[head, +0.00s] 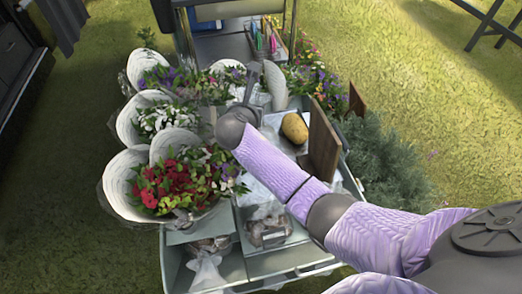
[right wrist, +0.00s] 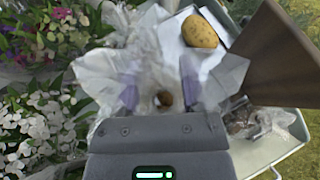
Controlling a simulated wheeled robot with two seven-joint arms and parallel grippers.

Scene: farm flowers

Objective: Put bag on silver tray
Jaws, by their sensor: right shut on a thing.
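My right gripper (right wrist: 160,92) is shut on a clear, crinkled plastic bag (right wrist: 218,85), which spreads out on both sides of the fingers. A small brown thing shows between the fingers. In the head view my right gripper (head: 252,92) is over the cart, beside the flower bouquets, and the bag is mostly hidden there. A pale silver tray (head: 283,121) lies on the cart to the right of the gripper, with a yellow-brown potato (head: 294,128) on it. The tray also shows in the right wrist view (right wrist: 213,20), beyond the bag. My left gripper is not in view.
Paper-wrapped bouquets (head: 122,182) line the cart's left side. An upright brown board (head: 323,142) stands right of the tray, close to my right forearm. More plastic bags (head: 268,228) lie in the cart's near compartments. Green shrubs stand to the right.

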